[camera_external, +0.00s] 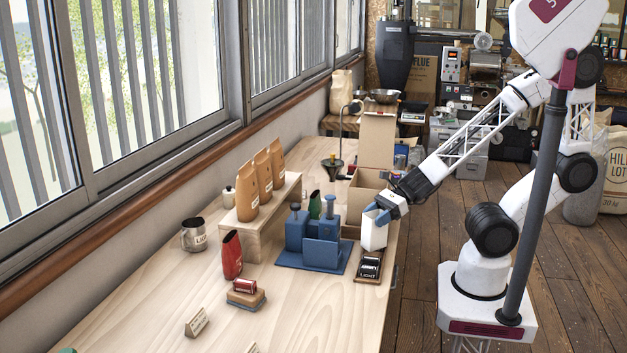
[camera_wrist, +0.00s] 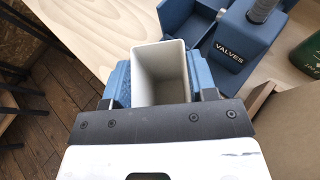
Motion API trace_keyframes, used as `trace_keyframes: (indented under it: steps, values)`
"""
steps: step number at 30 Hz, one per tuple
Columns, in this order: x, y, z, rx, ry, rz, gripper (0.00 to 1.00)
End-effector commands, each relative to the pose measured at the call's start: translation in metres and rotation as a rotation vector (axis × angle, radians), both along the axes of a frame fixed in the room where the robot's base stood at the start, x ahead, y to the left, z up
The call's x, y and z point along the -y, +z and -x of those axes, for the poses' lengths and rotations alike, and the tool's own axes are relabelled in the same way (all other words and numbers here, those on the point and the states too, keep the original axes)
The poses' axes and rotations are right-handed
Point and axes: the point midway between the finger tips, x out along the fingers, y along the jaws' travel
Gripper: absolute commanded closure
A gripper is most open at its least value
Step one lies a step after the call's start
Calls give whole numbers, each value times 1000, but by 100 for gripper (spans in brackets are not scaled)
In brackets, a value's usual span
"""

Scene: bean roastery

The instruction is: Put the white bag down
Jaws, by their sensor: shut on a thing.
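The white bag (camera_external: 373,236) is upright, with its open, empty-looking top facing up in the wrist view (camera_wrist: 160,72). My gripper (camera_external: 378,214) is shut on it near the top, with a blue finger on each side of the bag in the wrist view (camera_wrist: 160,92). In the external view the bag is at the table's right edge, just behind a black item marked LIGHT (camera_external: 370,266). I cannot tell whether the bag's bottom touches anything.
Blue bins (camera_external: 308,240), one labelled VALVES (camera_wrist: 242,45), stand close to the left of the bag. An open cardboard box (camera_external: 366,190) is behind it. A red bag (camera_external: 232,256) stands farther left.

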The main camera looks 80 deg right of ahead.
Motion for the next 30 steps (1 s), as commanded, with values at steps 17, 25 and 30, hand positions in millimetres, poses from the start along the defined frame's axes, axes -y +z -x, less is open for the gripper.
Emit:
trace_keyframes:
  steps: [17, 25, 30]
  values:
    - [0, -8, 0, 1, 0, 1, 81]
    - [0, -12, 0, 1, 0, 0, 37]
    - [0, -12, 0, 1, 0, 0, 22]
